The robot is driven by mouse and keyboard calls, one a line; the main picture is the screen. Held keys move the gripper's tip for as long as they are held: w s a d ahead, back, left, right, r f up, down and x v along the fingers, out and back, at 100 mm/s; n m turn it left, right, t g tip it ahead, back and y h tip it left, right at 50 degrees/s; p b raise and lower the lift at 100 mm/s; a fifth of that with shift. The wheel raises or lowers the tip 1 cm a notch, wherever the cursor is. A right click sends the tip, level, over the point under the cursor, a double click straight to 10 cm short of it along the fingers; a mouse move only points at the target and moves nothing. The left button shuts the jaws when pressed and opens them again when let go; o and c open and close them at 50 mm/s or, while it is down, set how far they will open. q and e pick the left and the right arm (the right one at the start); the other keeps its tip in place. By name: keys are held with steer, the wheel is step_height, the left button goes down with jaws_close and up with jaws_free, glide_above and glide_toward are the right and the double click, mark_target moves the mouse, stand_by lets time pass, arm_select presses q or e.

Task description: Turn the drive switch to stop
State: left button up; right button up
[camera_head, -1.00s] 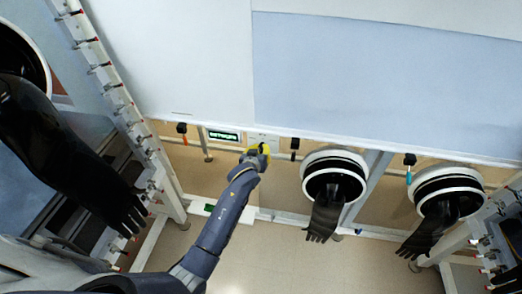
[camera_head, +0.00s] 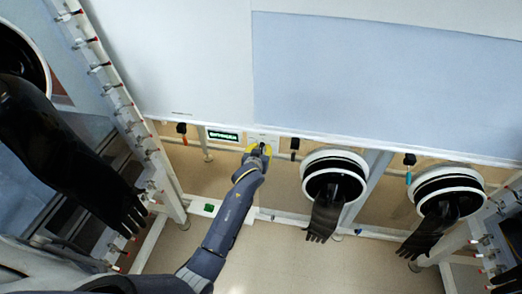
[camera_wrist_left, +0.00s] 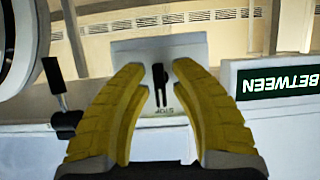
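The drive switch is a small black lever (camera_wrist_left: 160,84) on a light plate (camera_wrist_left: 190,48), seen in the left wrist view. The plate bears the word STOP, upside down in this picture, beside the lever's lower end. My left gripper (camera_wrist_left: 160,66) has its two yellow fingers spread, one on each side of the lever, with a visible gap to each. In the head view the left gripper (camera_head: 258,149) is at the plate below the white panel and hides most of the switch. My right gripper is not in view.
Two glove ports with hanging black gloves, the nearer one (camera_head: 334,178) and another (camera_head: 447,190), stand right of the switch. A black item (camera_head: 295,146) hangs just right of the plate. A large black glove (camera_head: 62,150) hangs at left.

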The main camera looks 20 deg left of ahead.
arm_select(q)
steer(key=shift+o, duration=0.6)
steer(key=v, duration=1.2)
stand_by(0.4)
